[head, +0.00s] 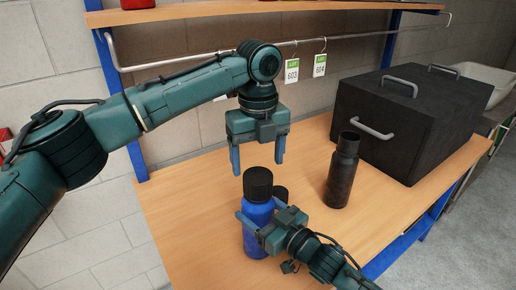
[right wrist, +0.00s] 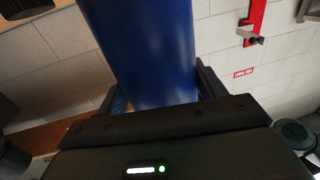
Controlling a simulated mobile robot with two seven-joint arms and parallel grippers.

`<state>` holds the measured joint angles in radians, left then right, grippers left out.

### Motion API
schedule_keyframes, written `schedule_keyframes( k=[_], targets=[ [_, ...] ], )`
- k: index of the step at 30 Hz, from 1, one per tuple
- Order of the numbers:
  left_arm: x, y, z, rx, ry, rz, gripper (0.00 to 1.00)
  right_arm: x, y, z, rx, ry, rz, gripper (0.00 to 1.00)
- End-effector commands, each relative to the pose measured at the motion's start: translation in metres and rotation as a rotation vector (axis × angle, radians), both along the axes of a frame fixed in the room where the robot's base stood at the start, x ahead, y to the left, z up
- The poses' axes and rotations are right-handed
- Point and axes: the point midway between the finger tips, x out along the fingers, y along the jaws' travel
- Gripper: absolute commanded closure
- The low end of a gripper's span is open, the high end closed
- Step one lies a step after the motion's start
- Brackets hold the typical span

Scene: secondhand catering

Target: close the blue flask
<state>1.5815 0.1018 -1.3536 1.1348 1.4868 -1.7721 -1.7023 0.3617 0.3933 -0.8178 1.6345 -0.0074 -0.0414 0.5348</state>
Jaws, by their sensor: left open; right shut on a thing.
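The blue flask (head: 257,240) stands upright near the front of the wooden table. A black cap (head: 258,182) sits on its top; I cannot tell whether it is screwed tight. My right gripper (head: 258,215) is shut on the flask's body from the front right. In the right wrist view the blue flask (right wrist: 150,45) fills the space between the fingers of this gripper (right wrist: 160,88). My left gripper (head: 259,160) is open and empty, pointing down just above the cap, its fingers apart on either side.
A small dark round thing (head: 281,192) is right behind the blue flask, partly hidden by my right gripper. A dark flask (head: 342,178) stands to the right. A big black box (head: 395,125) with metal handles fills the back right. A rail with price tags (head: 292,70) runs behind.

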Motion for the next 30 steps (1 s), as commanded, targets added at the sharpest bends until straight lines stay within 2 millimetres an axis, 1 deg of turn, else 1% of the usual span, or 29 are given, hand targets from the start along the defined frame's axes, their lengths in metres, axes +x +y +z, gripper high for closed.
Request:
schedule_keyframes(
  k=[1, 3, 30],
  targets=[
    [0.0, 0.0, 0.001, 0.0, 0.0, 0.107, 0.25, 0.0, 0.0, -0.001, 0.0, 0.001, 0.001, 0.94],
    [0.0, 0.0, 0.002, 0.0, 0.0, 0.266, 0.25, 0.0, 0.0, -0.001, 0.0, 0.001, 0.001, 0.94],
    [0.0, 0.0, 0.011, -0.002, 0.001, 2.309, 0.25, 0.0, 0.0, 0.0, 0.0, 0.001, 0.001, 0.94]
  ],
)
